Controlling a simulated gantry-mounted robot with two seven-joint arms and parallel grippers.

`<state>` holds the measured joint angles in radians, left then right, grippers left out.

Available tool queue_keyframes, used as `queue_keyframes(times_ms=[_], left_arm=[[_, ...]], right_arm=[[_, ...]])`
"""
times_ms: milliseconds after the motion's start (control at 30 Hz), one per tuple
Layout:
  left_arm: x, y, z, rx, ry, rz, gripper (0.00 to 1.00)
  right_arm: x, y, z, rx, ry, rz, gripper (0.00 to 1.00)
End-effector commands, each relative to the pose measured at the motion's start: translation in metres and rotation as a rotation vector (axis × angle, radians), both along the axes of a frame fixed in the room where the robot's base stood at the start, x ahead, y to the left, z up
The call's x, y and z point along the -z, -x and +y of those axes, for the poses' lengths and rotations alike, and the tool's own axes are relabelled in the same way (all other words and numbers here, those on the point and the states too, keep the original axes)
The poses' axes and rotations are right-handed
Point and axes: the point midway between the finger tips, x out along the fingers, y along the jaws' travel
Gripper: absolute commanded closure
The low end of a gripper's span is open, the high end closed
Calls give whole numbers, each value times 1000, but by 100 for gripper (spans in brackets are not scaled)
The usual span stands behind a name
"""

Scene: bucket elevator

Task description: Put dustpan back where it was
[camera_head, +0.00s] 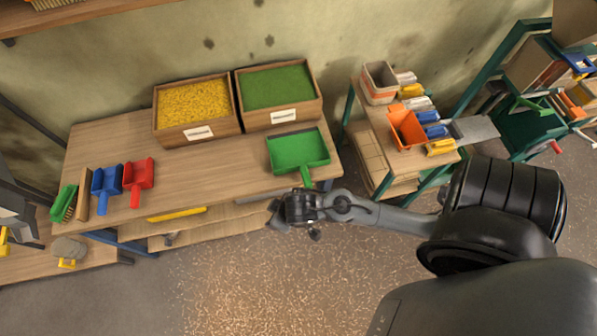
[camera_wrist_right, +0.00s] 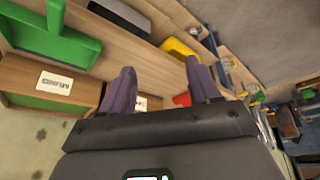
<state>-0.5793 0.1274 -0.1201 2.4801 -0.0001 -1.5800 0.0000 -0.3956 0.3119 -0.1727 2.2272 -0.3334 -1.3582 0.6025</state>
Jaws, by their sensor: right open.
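A green dustpan (camera_head: 298,150) lies on the right end of the wooden workbench (camera_head: 205,165), in front of the box of green material. Its handle points to the bench's front edge. It also shows at the upper left of the right wrist view (camera_wrist_right: 50,42). My right gripper (camera_head: 281,213) is just off the bench's front edge, near the handle end but apart from it. In the right wrist view its two fingers (camera_wrist_right: 158,66) are spread with nothing held between them. My left gripper is in neither view.
A box of yellow grains (camera_head: 194,103) and a box of green material (camera_head: 277,88) stand at the bench's back. A blue dustpan (camera_head: 107,180), a red dustpan (camera_head: 139,175) and a green brush (camera_head: 64,203) are at the left end. A side table (camera_head: 400,155) holds orange bins and scoops.

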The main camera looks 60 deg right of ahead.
Motion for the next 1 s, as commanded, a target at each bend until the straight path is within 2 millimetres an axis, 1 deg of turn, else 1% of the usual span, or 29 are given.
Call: queue_keyframes(times_ms=[33,100,200,333,467,767,867,967,1000], left_arm=[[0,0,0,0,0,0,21],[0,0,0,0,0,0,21],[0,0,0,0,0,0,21],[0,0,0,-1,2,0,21],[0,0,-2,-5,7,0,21],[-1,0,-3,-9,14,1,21],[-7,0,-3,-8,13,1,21],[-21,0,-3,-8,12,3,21],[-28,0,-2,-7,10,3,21]], right_arm=[[-11,13,3,-10,0,15,38],[-25,28,2,-33,8,40,38],[-38,46,0,-62,11,74,38],[-49,61,-2,-87,6,102,38],[-53,67,-4,-100,6,114,38],[-54,67,-4,-103,7,114,38],[-60,67,-4,-103,7,114,38],[-74,67,-4,-103,7,114,38],[-82,67,-4,-103,7,114,38]])
